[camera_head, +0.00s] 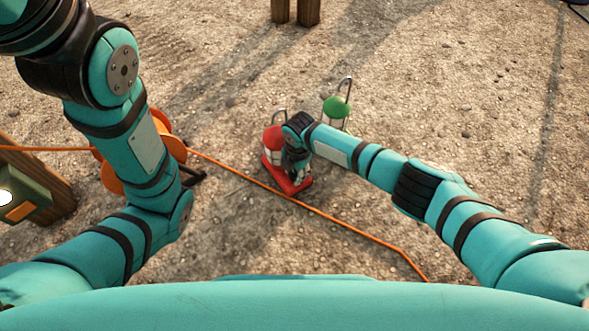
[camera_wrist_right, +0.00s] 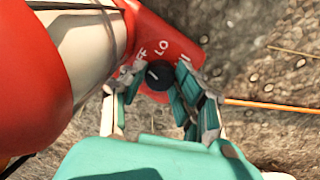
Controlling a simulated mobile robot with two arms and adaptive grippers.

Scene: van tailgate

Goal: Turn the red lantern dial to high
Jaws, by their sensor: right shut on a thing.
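The red lantern (camera_head: 273,140) stands on the ground in the middle of the head view, partly hidden behind my right gripper (camera_head: 296,163). In the right wrist view its red body (camera_wrist_right: 40,60) fills the left side, and its red base plate (camera_wrist_right: 165,40) carries a black dial (camera_wrist_right: 158,75) with the letters LO beside it and partly covered letters to either side. My right gripper (camera_wrist_right: 157,88) is shut on the dial, a finger on each side. A small light mark shows on the dial, but its exact setting is hard to tell. My left gripper is out of view.
A green lantern (camera_head: 336,108) stands just behind and right of the red one. An orange cable (camera_head: 345,223) crosses the gravel in front, coming from an orange reel (camera_head: 172,137) at left. A green box with a light (camera_head: 22,195) is at far left.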

